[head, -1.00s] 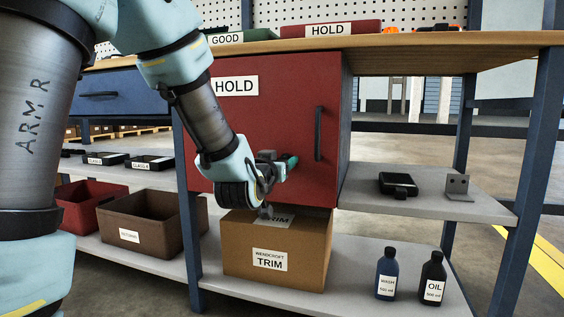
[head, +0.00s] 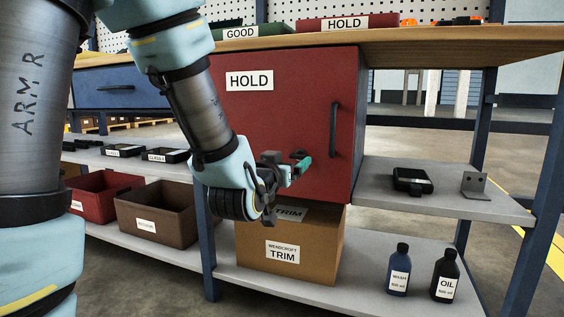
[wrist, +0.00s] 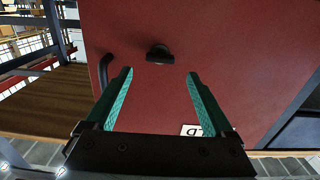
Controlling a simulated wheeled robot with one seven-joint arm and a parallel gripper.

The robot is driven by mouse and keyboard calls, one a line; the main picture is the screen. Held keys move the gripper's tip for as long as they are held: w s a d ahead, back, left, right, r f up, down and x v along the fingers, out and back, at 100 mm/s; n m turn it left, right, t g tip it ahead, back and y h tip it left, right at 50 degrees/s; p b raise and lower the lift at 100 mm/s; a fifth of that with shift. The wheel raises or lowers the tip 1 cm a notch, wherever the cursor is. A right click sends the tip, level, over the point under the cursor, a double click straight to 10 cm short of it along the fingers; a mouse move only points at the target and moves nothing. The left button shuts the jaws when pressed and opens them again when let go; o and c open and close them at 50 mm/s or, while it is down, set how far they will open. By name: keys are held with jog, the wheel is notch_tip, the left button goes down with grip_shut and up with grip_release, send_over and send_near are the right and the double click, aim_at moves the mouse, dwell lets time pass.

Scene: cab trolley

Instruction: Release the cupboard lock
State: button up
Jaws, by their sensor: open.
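The red cupboard (head: 285,110) has a shut door with a HOLD label and a black vertical handle (head: 334,130). The lock is a small dark knob (head: 298,154) low on the door, partly hidden by my gripper in the head view. In the wrist view the lock (wrist: 160,53) lies ahead, centred between the teal fingers and slightly beyond their tips. My gripper (head: 304,165) is open and empty, close in front of the door; it also shows in the wrist view (wrist: 160,74). I cannot tell whether a finger touches the lock.
A cardboard TRIM box (head: 290,262) stands on the lower shelf just under the cupboard. A blue WASH bottle (head: 398,272) and a black OIL bottle (head: 444,280) stand to its right. Red (head: 92,222) and brown (head: 150,238) bins are at left.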

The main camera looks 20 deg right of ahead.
jog(key=shift+b+v, duration=2.45)
jog(key=shift+b, duration=1.45)
jog(key=w+a+f+n+g+y+p, duration=0.2)
jog(key=w+a+y+p, duration=0.15)
jog(key=a+p, duration=0.3)
jog(key=w+a+f+n+g+y+p, duration=0.1)
jog(key=w+a+f+g+y+p, duration=0.1)
jog(key=a+y+p, duration=0.35)
jog(key=s+a+r+n+g+y+p, duration=0.15)
jog(key=s+a+g+p, duration=0.25)
jog(key=a+p, duration=0.4)
jog(key=s+a+n+g+y+p, duration=0.25)
jog(key=s+a+g+p, duration=0.2)
jog(key=a, duration=0.55)
notch_tip(320, 180, up, 36)
jog(key=h+p, duration=0.1)
jog(key=p, duration=3.5)
jog(key=shift+d+f+t, duration=0.15)
jog(key=shift+d+t, duration=0.05)
jog(key=shift+t, duration=0.25)
